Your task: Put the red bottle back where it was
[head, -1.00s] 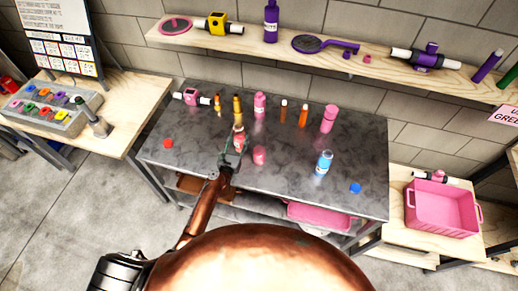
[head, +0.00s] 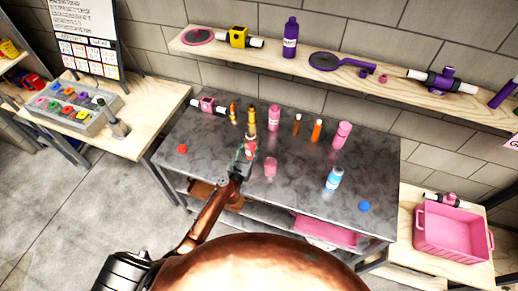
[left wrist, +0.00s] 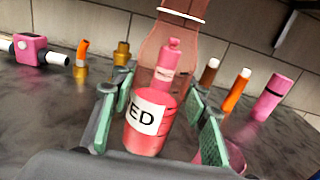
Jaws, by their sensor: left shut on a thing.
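The red bottle (head: 250,150) is at the middle-left of the grey metal table (head: 215,185). In the left wrist view the red bottle (left wrist: 143,138) has a white label ending in "ED", red contents and a clear upper part with a white ring at its neck. My left gripper (head: 243,161) is shut on it, with green finger pads on both sides in the left wrist view (left wrist: 155,120). The bottle looks nearly upright. I cannot tell whether its base touches the table. My right gripper is not in view.
Behind the bottle stand a pink bottle (head: 274,118), a gold-and-yellow piece (head: 252,119), an orange tube (head: 316,131) and a pink cylinder (head: 341,135). A pink cup (head: 270,167) is close to its right. A red cap (head: 182,149) lies left; a blue bottle (head: 334,178) stands right.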

